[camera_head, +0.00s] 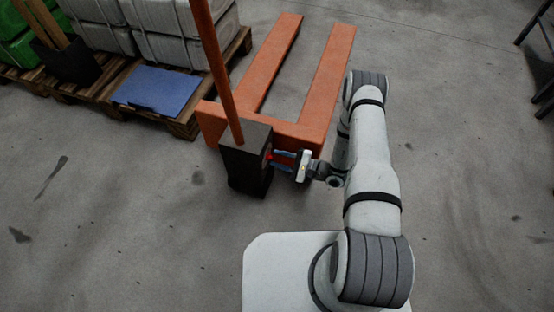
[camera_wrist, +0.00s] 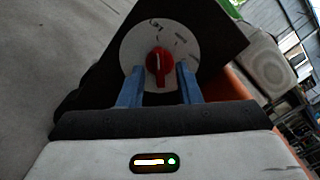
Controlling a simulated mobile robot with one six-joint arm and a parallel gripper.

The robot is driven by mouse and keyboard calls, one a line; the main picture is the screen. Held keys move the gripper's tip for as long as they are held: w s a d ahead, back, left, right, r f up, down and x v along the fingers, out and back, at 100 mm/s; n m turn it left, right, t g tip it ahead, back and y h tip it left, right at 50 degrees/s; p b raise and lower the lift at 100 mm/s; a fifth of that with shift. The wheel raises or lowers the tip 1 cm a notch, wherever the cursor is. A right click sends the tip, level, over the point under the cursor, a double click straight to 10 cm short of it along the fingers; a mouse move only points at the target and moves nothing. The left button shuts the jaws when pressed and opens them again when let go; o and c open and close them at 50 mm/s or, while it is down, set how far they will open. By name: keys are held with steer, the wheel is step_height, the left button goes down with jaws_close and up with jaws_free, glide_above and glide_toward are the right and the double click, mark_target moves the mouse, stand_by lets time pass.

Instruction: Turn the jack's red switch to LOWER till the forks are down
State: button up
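The orange pallet jack (camera_head: 318,85) stands on the floor with its two forks pointing away from me. Its dark control box (camera_head: 245,160) is at the near end, below the orange handle (camera_head: 215,60). The red switch (camera_wrist: 158,66) sits on a round pale dial plate (camera_wrist: 190,42) on the box; only a bit of red shows in the head view (camera_head: 268,154). My gripper (camera_wrist: 160,80) faces the dial with its blue fingers apart, one on each side of the switch's lower part. I cannot tell whether they touch it. The dial's markings are too small to read.
A wooden pallet (camera_head: 185,122) with pale sacks (camera_head: 175,35), a blue sheet (camera_head: 157,89) and green sacks (camera_head: 20,45) is at the upper left. Dark metal legs (camera_head: 540,90) stand at the right edge. The floor to the right and lower left is clear.

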steer(key=shift+w+a, duration=0.15)
steer(key=shift+a, duration=0.25)
steer(key=shift+c, duration=0.3)
jaws_close()
steer(key=shift+a, duration=0.1)
